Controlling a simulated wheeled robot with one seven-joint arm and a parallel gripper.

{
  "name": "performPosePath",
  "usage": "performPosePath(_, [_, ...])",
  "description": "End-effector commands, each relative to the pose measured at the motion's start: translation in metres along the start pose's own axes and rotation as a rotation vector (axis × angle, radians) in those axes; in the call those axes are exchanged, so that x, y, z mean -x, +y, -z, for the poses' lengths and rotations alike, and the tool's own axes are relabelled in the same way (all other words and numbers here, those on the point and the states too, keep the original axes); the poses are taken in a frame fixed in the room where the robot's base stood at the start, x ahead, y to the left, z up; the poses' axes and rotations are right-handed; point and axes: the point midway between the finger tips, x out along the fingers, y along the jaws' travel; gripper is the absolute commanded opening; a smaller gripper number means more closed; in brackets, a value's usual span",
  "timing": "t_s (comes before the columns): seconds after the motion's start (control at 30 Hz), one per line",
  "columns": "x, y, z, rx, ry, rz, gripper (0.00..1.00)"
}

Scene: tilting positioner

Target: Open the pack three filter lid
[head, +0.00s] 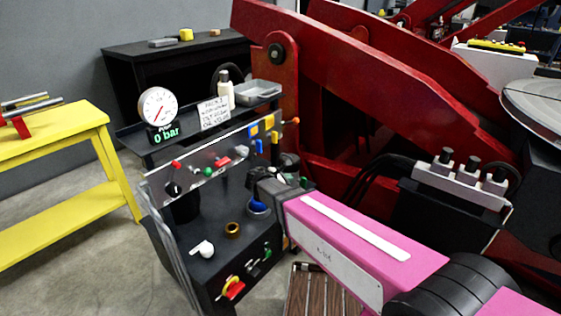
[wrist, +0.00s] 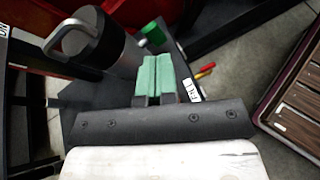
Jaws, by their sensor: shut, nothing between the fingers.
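A dark grey canister (wrist: 103,48) with a paler grey top and a looped handle (wrist: 68,38) stands at the upper left of the wrist view; it looks like the filter with its lid, though no name shows on it. In the head view a dark round canister (head: 289,163) shows just behind my gripper, partly hidden. My gripper (head: 254,178) is over the right end of the black hydraulic pack (head: 190,225). In the wrist view its green fingertips (wrist: 153,68) are together and empty, right of the canister. I cannot tell whether they touch it.
A green knob (wrist: 153,33) is beyond the fingertips. Red machine arms (head: 370,75) rise behind.

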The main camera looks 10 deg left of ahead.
Motion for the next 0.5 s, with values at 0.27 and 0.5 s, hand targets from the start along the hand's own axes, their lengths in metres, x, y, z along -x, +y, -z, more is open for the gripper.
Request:
performPosePath(0.27, [0.070,0.059,0.025,0.286,-0.169,-0.187,0.00])
performPosePath(0.5, [0.078,0.069,0.028,0.338,-0.207,-0.217,0.00])
